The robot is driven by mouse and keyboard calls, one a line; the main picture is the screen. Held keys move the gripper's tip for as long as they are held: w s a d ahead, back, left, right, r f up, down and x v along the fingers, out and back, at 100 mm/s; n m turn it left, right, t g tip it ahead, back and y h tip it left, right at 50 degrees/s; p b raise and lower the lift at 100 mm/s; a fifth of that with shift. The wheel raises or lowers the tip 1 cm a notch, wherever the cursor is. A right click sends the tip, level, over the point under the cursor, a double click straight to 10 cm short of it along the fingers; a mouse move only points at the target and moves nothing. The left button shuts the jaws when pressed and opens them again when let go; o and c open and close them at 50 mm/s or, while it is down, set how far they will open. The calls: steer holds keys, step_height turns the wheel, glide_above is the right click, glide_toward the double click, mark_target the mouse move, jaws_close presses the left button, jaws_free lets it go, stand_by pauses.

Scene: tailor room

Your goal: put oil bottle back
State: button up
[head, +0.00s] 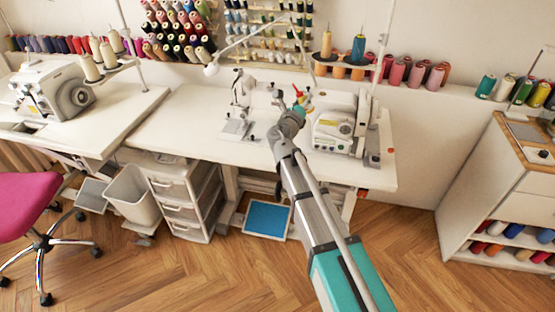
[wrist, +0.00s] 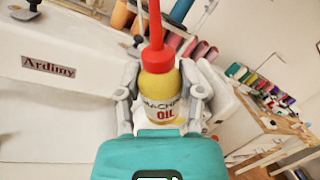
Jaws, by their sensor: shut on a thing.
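The oil bottle (wrist: 162,95) is small and yellow, with a red cap and nozzle and a label reading "MACHINE OIL". My gripper (wrist: 163,98) is shut on it, one finger on each side, in the wrist view. The bottle looks roughly upright there, nozzle up. In the head view my gripper (head: 297,106) is over the sewing table between two machines, and the bottle's red nozzle (head: 298,91) shows just past it. The rest of the bottle is mostly hidden there. I cannot tell whether its base touches anything.
A white sewing machine (head: 242,105) stands left of my gripper, a white overlocker (head: 340,125) right. Thread cones (head: 405,72) line the ledge behind. The white table (head: 185,125) is clear at its left. A wooden-topped cabinet (head: 510,190) stands at right.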

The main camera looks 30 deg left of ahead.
steer(key=s+f+m+b, duration=0.1)
steer(key=s+f+m, duration=0.1)
steer(key=s, duration=0.3)
steer(key=s+d+f+m+g+b, duration=0.1)
steer(key=s+f+m, duration=0.1)
steer(key=s, duration=0.3)
steer(key=s+f+m+h+b, duration=0.1)
steer(key=s+f+m, duration=0.1)
steer(key=s, duration=0.4)
steer(key=shift+d+m+g, duration=0.3)
steer(key=shift+d+m, duration=0.1)
steer(key=shift+m, duration=0.2)
steer(key=shift+w, duration=0.15)
steer(key=w+a+f+b, duration=0.2)
steer(key=w+f+b, duration=0.1)
steer(key=w+a+f+b, duration=0.3)
steer(key=w, duration=0.1)
steer(key=w+a+f+b, duration=0.3)
steer(key=shift+w+a, duration=0.1)
steer(key=shift+w, duration=0.05)
steer(key=shift+f, duration=0.1)
steer(key=shift+w+a+f+b, duration=0.3)
steer(key=shift+w+f+b, duration=0.05)
steer(key=shift+f+b, duration=1.6)
steer(key=shift+b, duration=0.05)
